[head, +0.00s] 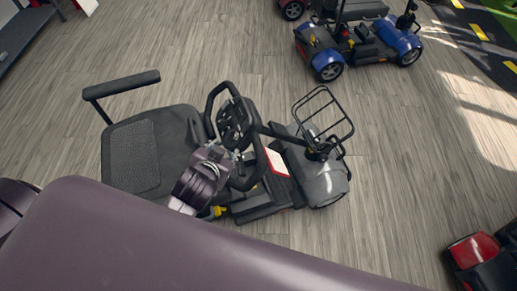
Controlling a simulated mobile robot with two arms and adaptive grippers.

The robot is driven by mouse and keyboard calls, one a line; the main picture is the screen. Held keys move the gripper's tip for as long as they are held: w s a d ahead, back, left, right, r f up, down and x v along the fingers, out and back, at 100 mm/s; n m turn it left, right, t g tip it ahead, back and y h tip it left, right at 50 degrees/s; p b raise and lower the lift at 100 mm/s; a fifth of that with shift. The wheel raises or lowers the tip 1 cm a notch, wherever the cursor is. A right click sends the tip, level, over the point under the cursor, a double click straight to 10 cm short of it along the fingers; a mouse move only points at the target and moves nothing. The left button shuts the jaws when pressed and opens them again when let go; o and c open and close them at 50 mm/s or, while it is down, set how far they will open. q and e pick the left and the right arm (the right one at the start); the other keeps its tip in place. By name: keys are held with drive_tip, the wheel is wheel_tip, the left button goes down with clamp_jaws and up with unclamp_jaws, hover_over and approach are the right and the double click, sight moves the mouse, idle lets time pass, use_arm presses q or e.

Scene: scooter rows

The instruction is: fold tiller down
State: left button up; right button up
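A grey scooter stands in the middle of the head view, its black seat (130,155) on the left and its grey front end (322,180) on the right. Its tiller (237,122) has black loop handles and a dark console. It leans toward the seat, with its post running right to the front end. My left gripper (236,156) is at the near side of the console, between the loop handles. Its fingers are small and partly lost against the dark tiller, so I cannot tell if they grip it. My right gripper is out of view.
A black wire basket (323,112) sits on the scooter's front. A blue scooter (357,45) stands at the upper right, and a red one (475,250) at the lower right edge. Bare wood floor (410,150) lies between them. My purple arm covers the lower left.

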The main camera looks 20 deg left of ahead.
use_arm(q)
drive_tip(key=w+d+r+m+t+h, duration=0.25)
drive_tip(key=w+r+t, duration=0.3)
drive_tip(key=r, duration=0.35)
drive_tip(key=w+d+r+m+t+h, duration=0.15)
drive_tip(key=w+d+r+t, duration=0.25)
drive_tip(key=w+r, duration=0.45)
drive_tip(key=s+d+r+m+g+h, duration=0.2)
drive_tip(key=d+r+m+g+h, duration=0.15)
drive_tip(key=d+m+h, duration=0.45)
drive_tip(key=s+d+r+m+g+h, duration=0.25)
drive_tip(key=d+r+m+h, duration=0.3)
drive_tip(key=d+m, duration=0.4)
drive_tip(key=m+g+y, duration=0.6)
drive_tip(key=g+y, duration=0.6)
drive_tip(key=y, duration=0.2)
hover_over(259, 150)
drive_tip(key=a, duration=0.1)
wheel_tip(259, 150, down, 26)
drive_tip(key=f, duration=0.6)
drive_tip(key=shift+d+f+p, duration=0.2)
drive_tip(key=shift+d+p, duration=0.1)
drive_tip(key=shift+d, duration=0.1)
drive_tip(key=shift+f, duration=0.3)
